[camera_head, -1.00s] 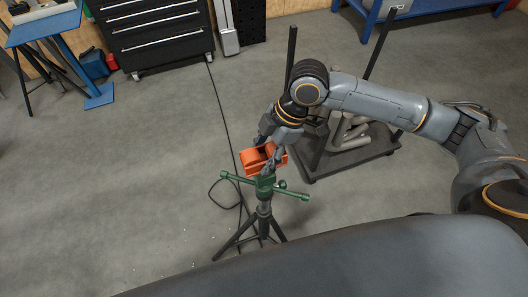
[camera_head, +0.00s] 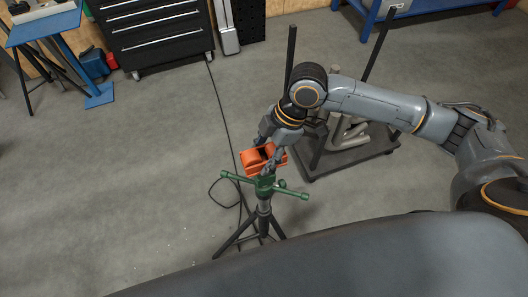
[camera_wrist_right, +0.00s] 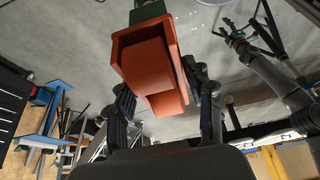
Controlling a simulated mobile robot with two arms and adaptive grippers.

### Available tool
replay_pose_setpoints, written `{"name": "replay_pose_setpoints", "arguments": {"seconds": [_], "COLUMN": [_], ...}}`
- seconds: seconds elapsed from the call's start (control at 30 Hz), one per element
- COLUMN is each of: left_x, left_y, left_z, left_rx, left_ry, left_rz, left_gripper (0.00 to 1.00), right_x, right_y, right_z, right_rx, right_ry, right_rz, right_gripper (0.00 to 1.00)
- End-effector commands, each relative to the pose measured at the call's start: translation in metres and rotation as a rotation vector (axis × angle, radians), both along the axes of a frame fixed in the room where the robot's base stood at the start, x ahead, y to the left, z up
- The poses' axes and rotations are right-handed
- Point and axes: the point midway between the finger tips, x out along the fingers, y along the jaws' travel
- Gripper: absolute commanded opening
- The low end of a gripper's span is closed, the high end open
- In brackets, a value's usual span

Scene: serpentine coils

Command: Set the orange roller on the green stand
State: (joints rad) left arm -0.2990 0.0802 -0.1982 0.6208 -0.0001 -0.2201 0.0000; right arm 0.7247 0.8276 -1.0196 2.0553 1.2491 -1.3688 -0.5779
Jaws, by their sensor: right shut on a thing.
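The orange roller (camera_head: 252,160) is a boxy orange piece with a rounded roller inside. It also shows large in the right wrist view (camera_wrist_right: 150,65), between the fingers. My right gripper (camera_head: 270,150) is shut on it from above. The green stand (camera_head: 265,186) has a green head with side arms on a dark tripod. In the head view the roller appears just behind and above the stand's head, overlapping it. In the right wrist view a green part (camera_wrist_right: 148,10) shows right at the roller's far end. Whether the two touch, I cannot tell.
A black wheeled cart (camera_head: 350,155) with upright posts and grey pipes stands right of the stand. A dark cable (camera_head: 222,120) runs along the floor behind it. A black tool chest (camera_head: 155,35) and a blue table (camera_head: 42,25) are at the back left. Floor to the left is clear.

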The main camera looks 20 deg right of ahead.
Motion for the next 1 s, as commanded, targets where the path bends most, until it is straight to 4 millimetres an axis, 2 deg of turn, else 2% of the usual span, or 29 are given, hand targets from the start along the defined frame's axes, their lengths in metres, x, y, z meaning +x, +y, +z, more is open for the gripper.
{"name": "replay_pose_setpoints", "arguments": {"seconds": [0.7, 1.0], "left_x": [-0.001, -0.001], "left_y": [-0.001, -0.001], "left_z": [-0.012, -0.012], "left_rx": [0.0, 0.0], "left_ry": [0.001, 0.001], "left_rz": [-0.003, -0.003], "left_gripper": [0.4, 0.4], "right_x": [0.0, 0.0], "right_y": [0.001, 0.001], "right_z": [-0.024, -0.026], "right_rx": [0.002, 0.002], "right_ry": [-0.002, -0.002], "right_rz": [0.0, 0.0], "right_gripper": [0.0, 0.0]}}
